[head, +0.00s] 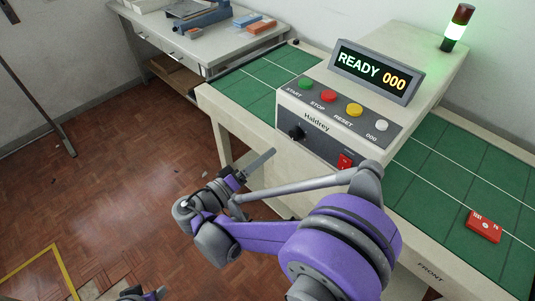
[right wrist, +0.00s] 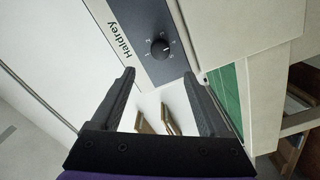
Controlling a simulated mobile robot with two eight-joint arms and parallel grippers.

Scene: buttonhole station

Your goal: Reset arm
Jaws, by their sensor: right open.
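The machine (head: 316,120) stands on the green-topped bench, its display (head: 375,74) lit "READY 000". Its sloped panel carries a green START button (head: 306,83), a red STOP button (head: 328,96), a yellow RESET button (head: 354,110) and a white button (head: 381,125). A black dial (head: 297,132) sits on the front, and it also shows in the right wrist view (right wrist: 160,49). My right gripper (head: 268,155) is in front of the machine's lower front, apart from the buttons. In the right wrist view my right gripper (right wrist: 160,76) is open and empty. A purple part, likely my left arm's end, barely shows at the bottom edge.
A red switch (head: 345,161) is on the machine's lower front. A red box (head: 485,226) lies on the green bench top (head: 450,180) at right. A signal lamp (head: 457,27) glows green.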

